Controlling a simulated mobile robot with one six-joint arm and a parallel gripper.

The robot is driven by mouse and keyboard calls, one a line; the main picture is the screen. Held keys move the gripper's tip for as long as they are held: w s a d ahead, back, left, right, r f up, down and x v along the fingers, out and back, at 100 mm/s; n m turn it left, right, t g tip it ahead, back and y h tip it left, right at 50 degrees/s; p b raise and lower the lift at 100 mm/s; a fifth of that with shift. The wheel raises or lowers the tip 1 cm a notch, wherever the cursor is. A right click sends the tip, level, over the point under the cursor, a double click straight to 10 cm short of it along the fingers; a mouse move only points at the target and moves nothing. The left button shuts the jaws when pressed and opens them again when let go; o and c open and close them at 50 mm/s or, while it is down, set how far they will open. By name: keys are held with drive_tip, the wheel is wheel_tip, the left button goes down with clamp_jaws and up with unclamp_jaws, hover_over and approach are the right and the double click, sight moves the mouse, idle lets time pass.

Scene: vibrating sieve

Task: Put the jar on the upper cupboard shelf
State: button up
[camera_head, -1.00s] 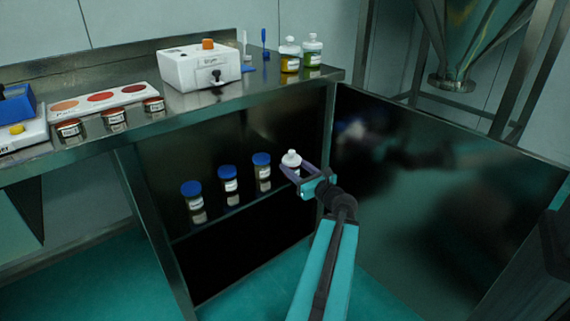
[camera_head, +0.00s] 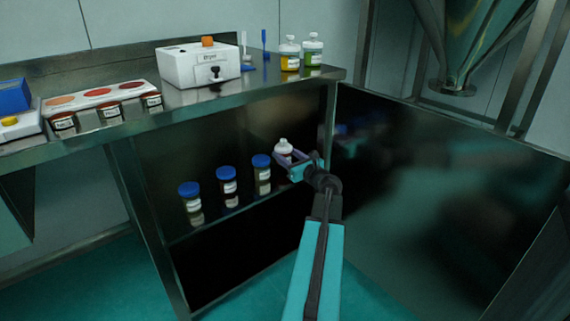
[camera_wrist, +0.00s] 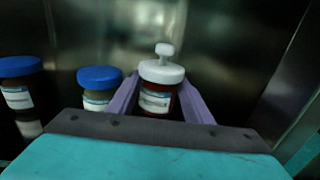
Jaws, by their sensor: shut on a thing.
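The jar (camera_head: 283,147) has a white lid with a knob and reddish-brown contents. In the wrist view the jar (camera_wrist: 155,98) stands upright between the purple fingers of my gripper (camera_wrist: 160,100). In the head view my gripper (camera_head: 292,158) is shut on it, inside the open cupboard (camera_head: 245,135) at the right end of the shelf. The shelf (camera_head: 225,214) holds blue-lidded jars to the left. The jar's base is hidden by my gripper, so I cannot tell whether it touches the shelf.
Three blue-lidded jars (camera_head: 226,184) stand in a row left of my gripper; the nearest (camera_wrist: 100,88) is close to the left finger. The open cupboard door (camera_head: 430,190) is at right. The counter (camera_head: 200,98) overhangs the cupboard.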

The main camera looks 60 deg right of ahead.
drive_tip(key=shift+w+d, duration=0.15)
drive_tip(key=shift+w+d+f+b, duration=0.15)
drive_tip(key=shift+w+d+b, duration=0.2)
drive_tip(key=shift+w+d, duration=0.2)
drive_tip(key=shift+s+a+f+b, duration=0.1)
drive_tip(key=shift+f+b, duration=1.05)
drive_tip(key=shift+f, duration=0.5)
drive_tip(key=shift+f, duration=0.1)
drive_tip(key=o, duration=1.6)
